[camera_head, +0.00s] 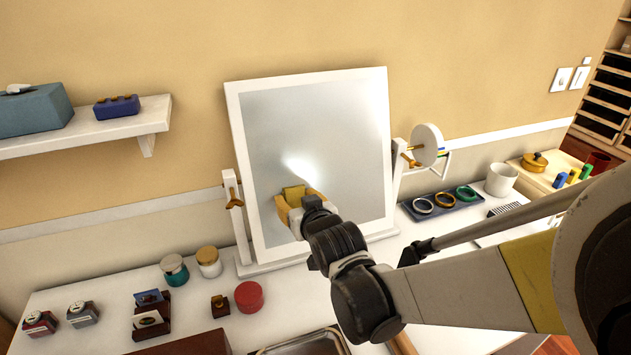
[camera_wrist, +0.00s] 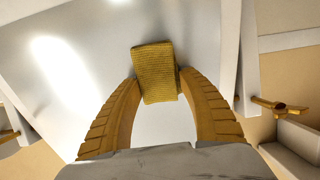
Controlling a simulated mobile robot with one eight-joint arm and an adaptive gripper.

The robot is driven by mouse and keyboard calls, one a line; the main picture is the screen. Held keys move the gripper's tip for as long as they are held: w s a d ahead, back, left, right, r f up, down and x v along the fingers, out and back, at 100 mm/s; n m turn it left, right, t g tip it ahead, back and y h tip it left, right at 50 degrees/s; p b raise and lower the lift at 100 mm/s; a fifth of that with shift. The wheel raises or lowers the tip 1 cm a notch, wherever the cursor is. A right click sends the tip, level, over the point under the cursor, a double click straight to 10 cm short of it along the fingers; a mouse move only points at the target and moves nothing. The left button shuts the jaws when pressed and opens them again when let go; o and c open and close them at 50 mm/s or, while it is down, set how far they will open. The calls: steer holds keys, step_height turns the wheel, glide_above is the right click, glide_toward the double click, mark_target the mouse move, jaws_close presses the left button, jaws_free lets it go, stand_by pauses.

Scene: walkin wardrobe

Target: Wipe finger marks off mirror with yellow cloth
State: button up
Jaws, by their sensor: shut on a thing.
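The white-framed mirror (camera_head: 335,130) stands tilted back on the white counter between two posts. A bright glare lies on its glass, and I cannot make out separate finger marks. My gripper (camera_head: 297,205) is in front of the lower left-middle of the glass. It is shut on the yellow cloth (camera_head: 293,191), a small folded ribbed pad. In the wrist view, the cloth (camera_wrist: 156,72) sits between the two yellow fingertips with the mirror glass (camera_wrist: 85,85) behind it. I cannot tell whether the cloth touches the glass. My arm hides the mirror's lower right base.
Jars (camera_head: 174,270), a red round box (camera_head: 249,297) and small display stands stand left of the mirror. A dark tray (camera_head: 441,206) with bracelets and a white cup (camera_head: 501,180) are at right. A round white disc (camera_head: 426,145) is beside the right post. A wall shelf (camera_head: 95,132) is upper left.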

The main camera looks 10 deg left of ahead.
steer(key=shift+p+v, duration=0.9)
steer(key=shift+v, duration=2.05)
steer(key=shift+s, duration=0.1)
steer(key=shift+p+v, duration=0.45)
steer(key=shift+v, duration=0.95)
